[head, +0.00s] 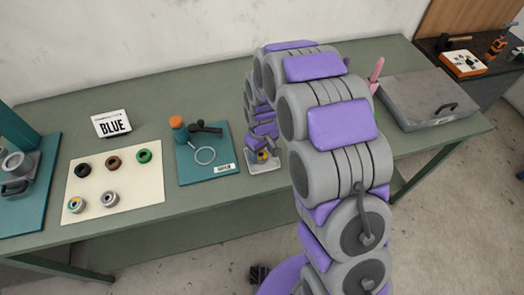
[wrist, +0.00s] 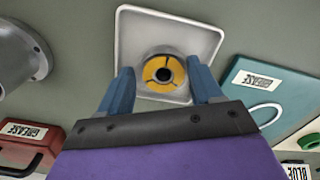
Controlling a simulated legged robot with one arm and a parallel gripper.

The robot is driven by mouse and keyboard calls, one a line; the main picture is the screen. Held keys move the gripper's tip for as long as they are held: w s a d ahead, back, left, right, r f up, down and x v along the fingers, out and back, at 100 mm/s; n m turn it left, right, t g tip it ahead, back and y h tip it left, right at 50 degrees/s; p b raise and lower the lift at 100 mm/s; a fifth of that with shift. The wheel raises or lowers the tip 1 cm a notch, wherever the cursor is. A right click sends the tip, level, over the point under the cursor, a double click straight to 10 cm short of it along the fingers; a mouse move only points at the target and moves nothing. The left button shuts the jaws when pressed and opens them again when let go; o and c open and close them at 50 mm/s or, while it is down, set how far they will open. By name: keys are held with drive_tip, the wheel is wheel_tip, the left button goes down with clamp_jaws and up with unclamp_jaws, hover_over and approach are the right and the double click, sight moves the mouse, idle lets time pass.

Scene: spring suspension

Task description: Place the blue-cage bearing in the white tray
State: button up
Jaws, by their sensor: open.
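The white tray (wrist: 205,40) lies on the bench below my gripper, and its near edge shows in the head view (head: 279,166). A bearing with a yellow-orange cage (wrist: 150,72) sits in the tray in the wrist view. My gripper (wrist: 162,74) is open, its blue fingers on either side of that bearing, with gaps to it. In the head view, my arm hides much of this area. Two metal bearings lie on a cream mat (head: 145,200): one with blue and orange in its middle (head: 76,204), one greyish (head: 109,198). Their cage colours are too small to tell surely.
Black (head: 82,170), brown (head: 113,163) and green (head: 144,156) rings lie on the mat, before a BLUE card (head: 112,123). A teal board (head: 192,174) holds a bottle and magnifier. A teal-based fixture (head: 18,165) stands left, a grey case (head: 428,97) right. Bench's front strip is clear.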

sight(261, 154)
wheel_tip(261, 154, up, 12)
drive_tip(key=p, duration=0.2)
drive_tip(key=s+d+r+m+g, duration=0.1)
drive_tip(key=s+d+r+m, duration=0.1)
drive_tip(key=s+d+r, duration=0.45)
drive_tip(key=s+d+r+m, duration=0.2)
drive_tip(key=s+d+r, duration=0.2)
drive_tip(key=s, duration=0.6)
drive_tip(key=s+d+m, duration=0.1)
drive_tip(key=s+m, duration=0.1)
drive_tip(key=s, duration=0.6)
drive_tip(key=s+d+r+m, duration=0.1)
drive_tip(key=s+d, duration=0.1)
drive_tip(key=s, duration=0.6)
drive_tip(key=shift+d+r+m+g, duration=0.2)
drive_tip(key=shift+d+m+g, duration=0.05)
drive_tip(key=shift+m+g, duration=0.15)
